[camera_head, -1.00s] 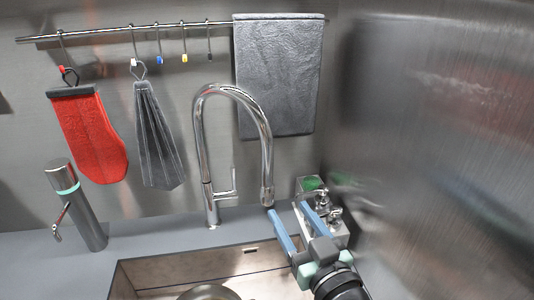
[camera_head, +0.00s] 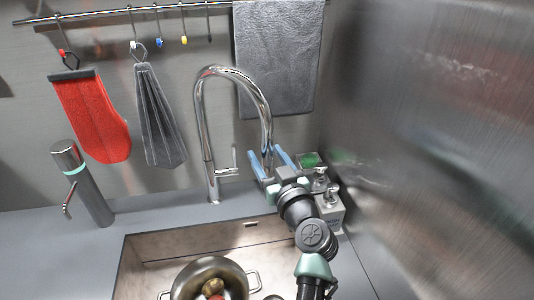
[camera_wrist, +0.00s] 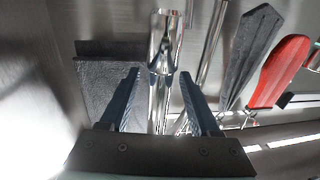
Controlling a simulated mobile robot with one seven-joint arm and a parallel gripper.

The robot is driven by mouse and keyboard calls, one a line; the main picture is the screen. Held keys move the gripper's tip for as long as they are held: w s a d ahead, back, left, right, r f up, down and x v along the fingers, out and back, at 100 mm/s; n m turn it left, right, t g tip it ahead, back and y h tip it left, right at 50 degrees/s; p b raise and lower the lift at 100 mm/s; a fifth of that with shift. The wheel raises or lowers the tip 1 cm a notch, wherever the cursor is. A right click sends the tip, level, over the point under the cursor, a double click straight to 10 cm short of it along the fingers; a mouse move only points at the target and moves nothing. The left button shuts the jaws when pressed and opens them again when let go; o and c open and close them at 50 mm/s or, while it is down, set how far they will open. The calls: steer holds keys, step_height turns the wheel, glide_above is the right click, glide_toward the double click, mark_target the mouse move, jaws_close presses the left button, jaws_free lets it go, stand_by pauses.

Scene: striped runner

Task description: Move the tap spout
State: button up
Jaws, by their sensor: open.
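The chrome tap (camera_head: 205,135) stands behind the sink, its tall spout (camera_head: 263,98) arching over to the right and down. My gripper (camera_head: 265,165) is open at the lower end of the spout. In the wrist view the spout end (camera_wrist: 163,45) shows between the two blue fingers of my gripper (camera_wrist: 160,88), with gaps on both sides. The fingers look apart from it. The tap's side lever (camera_head: 234,160) is left of my gripper. The lowest tip of the spout is partly hidden by my gripper in the head view.
The sink (camera_head: 135,262) in front holds a metal pot (camera_head: 209,270). Soap dispensers (camera_head: 328,195) stand close right of my gripper, near the steel side wall (camera_head: 430,150). A grey towel (camera_head: 278,60) hangs behind the spout.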

steer(key=shift+w, duration=0.1)
jaws_close()
stand_by(0.3)
stand_by(1.2)
